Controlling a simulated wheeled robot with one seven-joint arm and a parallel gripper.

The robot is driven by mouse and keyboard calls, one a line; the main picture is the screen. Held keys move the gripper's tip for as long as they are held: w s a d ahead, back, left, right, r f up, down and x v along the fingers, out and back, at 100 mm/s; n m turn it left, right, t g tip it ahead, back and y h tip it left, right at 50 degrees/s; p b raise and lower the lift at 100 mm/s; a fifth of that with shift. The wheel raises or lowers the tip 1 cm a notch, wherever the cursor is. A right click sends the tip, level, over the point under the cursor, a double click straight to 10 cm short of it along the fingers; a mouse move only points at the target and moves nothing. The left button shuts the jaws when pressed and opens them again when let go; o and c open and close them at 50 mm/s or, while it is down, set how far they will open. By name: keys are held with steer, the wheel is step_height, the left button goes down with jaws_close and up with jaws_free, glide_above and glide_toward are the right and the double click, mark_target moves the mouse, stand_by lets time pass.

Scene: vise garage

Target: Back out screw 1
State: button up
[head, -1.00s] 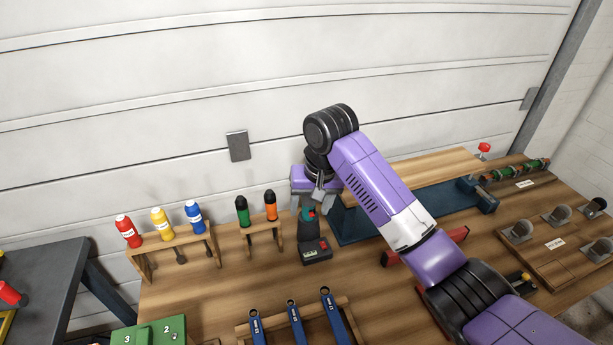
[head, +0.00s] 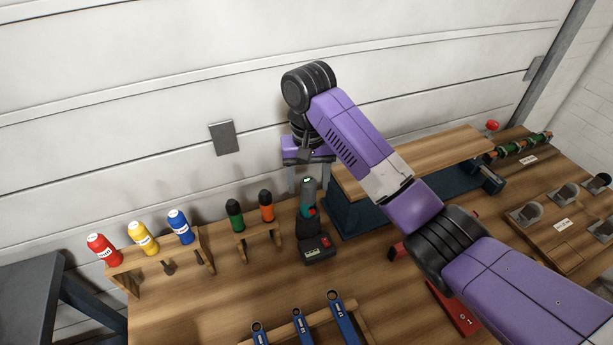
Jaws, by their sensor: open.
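My gripper (head: 308,187) points down at the back of the bench, open, its two grey fingers spread apart. A cordless driver (head: 307,218) with a dark and teal upright body and a dark battery base stands on the bench there. Its top shows between or just in front of the fingers; I cannot tell whether they touch it. I cannot make out screw 1 in this view. A red block (head: 462,312) with small light markings, perhaps a 1, lies partly under my arm.
Green and orange handled tools (head: 250,212) hang beside the driver. A blue vise (head: 352,214) with a wooden board (head: 420,158) is close at right. Blue wrenches (head: 303,325) rest in front.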

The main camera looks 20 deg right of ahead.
mark_target(308, 199)
step_height(308, 199, down, 4)
steer(key=shift+f+b, duration=0.2)
steer(key=shift+b, duration=0.25)
steer(key=shift+f, duration=1.1)
steer(key=shift+c, duration=0.2)
